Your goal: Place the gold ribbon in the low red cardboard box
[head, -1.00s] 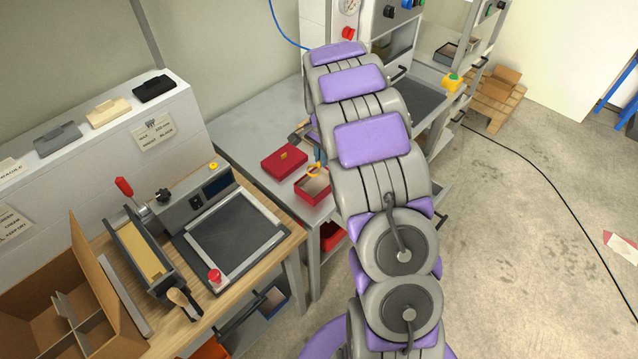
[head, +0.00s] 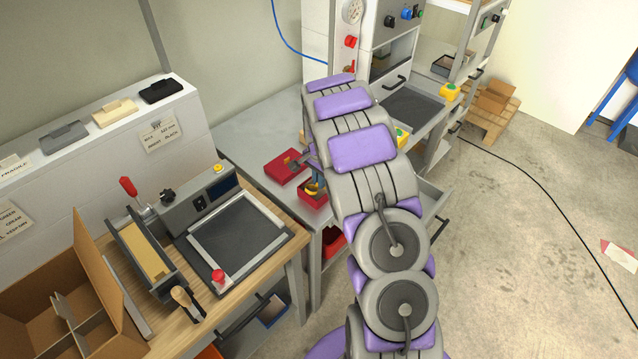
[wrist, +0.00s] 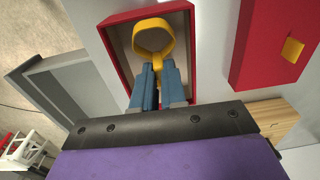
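The low red cardboard box (wrist: 197,80) is open, with a pale inside, and lies under my gripper in the wrist view. It also shows on the grey table in the head view (head: 322,203), partly hidden by my arm. The gold ribbon (wrist: 153,22), a yellow loop with a short stem, appears within the box's outline. My gripper (wrist: 158,68) has its blue fingers close together on the stem. I cannot tell whether the ribbon touches the box floor. The ribbon shows small at the fingertips in the head view (head: 312,188).
A red lid-like piece (wrist: 262,55) with a gold tab lies beside the box. A wooden bench (head: 262,262) with a sealing machine (head: 200,203) stands to the left. A yellow button box (head: 450,91) sits further right. Open floor lies at the right.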

